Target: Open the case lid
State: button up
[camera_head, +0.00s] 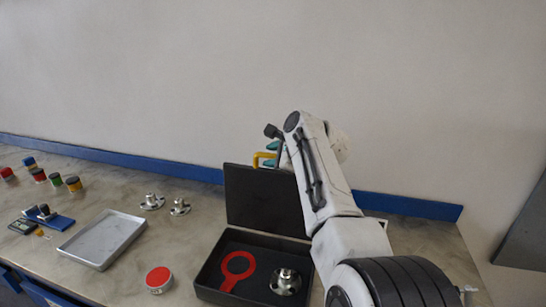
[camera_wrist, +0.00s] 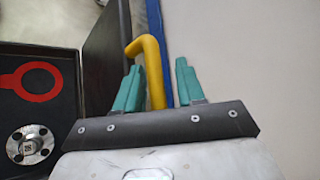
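The black case (camera_head: 213,295) sits on the bench with its lid (camera_head: 262,200) standing raised at the back. The lid also shows nearly edge-on in the wrist view (camera_wrist: 104,55). A yellow handle (camera_head: 264,155) is at the lid's top edge. In the wrist view the yellow handle (camera_wrist: 152,70) lies between my gripper's teal fingers, close to the left one and with a gap to the right one. My gripper (camera_wrist: 159,62) is open; its teal fingers also show by the lid's top edge in the head view (camera_head: 272,153).
Inside the case are a red ring-shaped piece (camera_head: 238,268) and a metal flange (camera_head: 286,281). A round red-topped tin (camera_head: 159,280), a metal tray (camera_head: 102,238) and two flanged parts (camera_head: 152,201) stand left of it. A blue rail (camera_head: 120,158) and wall are behind.

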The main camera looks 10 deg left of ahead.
jog(key=shift+s+f, duration=0.15)
jog(key=shift+f, duration=0.05)
jog(key=shift+p+v, duration=0.35)
jog(key=shift+v, duration=0.75)
jog(key=b+v, duration=0.1)
jog(key=v, duration=0.7)
jog(key=shift+d+r, duration=0.2)
jog(key=shift+r, duration=0.15)
